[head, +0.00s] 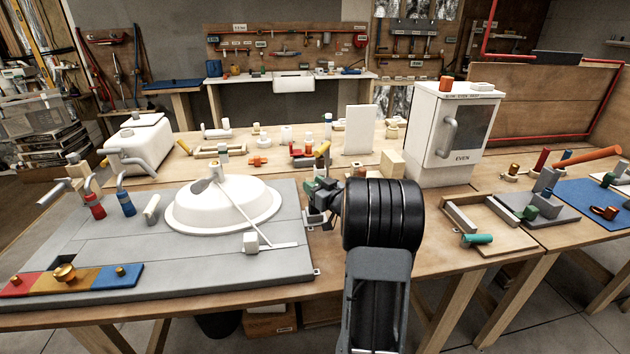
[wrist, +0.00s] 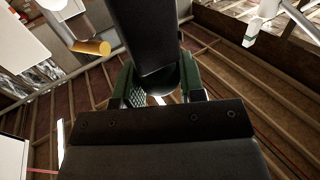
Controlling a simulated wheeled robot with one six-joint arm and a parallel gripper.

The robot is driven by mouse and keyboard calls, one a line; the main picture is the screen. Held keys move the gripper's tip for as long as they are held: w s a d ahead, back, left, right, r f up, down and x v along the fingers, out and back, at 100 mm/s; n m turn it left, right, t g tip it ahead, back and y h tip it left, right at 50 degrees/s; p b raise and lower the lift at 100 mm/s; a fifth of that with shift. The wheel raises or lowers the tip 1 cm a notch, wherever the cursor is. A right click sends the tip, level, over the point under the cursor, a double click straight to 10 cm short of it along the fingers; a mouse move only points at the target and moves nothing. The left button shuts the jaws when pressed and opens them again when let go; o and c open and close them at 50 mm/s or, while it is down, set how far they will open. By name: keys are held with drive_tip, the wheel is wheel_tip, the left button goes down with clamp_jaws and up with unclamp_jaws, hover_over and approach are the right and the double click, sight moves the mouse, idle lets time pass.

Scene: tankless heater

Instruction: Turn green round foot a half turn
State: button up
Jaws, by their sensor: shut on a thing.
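My gripper (head: 322,204) is at the right edge of the grey board, beside the white oval basin. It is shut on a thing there. A small green part (head: 325,184), which appears to be the green round foot, shows among the dark gripper parts. Its outline is mostly hidden and I cannot tell its angle. In the wrist view my gripper (wrist: 160,92) has green textured surfaces at both sides. A dark bar with a rounded end lies between them and covers most of the grip.
The grey board (head: 110,230) carries the white oval basin (head: 222,205) left of my gripper. A white cabinet (head: 455,130) stands behind to the right. A wooden tray (head: 485,210) and a green cylinder (head: 478,240) lie to the right. Many small parts crowd the table behind.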

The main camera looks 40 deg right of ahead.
drive_tip(key=n+g+y+p, duration=0.1)
drive_tip(key=n+y+p, duration=0.1)
drive_tip(key=y, duration=0.1)
drive_tip(key=n+g+y+p, duration=0.1)
drive_tip(key=n+y, duration=0.1)
drive_tip(key=y, duration=0.2)
drive_tip(key=shift+r+n+p, duration=0.1)
drive_tip(key=shift+n+p, duration=0.2)
drive_tip(key=shift+p, duration=0.05)
drive_tip(key=shift+n+g+y+p, duration=0.95)
drive_tip(key=shift+n+g+y, duration=1.55)
drive_tip(key=shift+y, duration=0.5)
drive_tip(key=o, duration=0.9)
drive_tip(key=shift+o, duration=0.2)
drive_tip(key=v, duration=1.4)
drive_tip(key=shift+w+b, duration=0.2)
drive_tip(key=shift+b, duration=0.25)
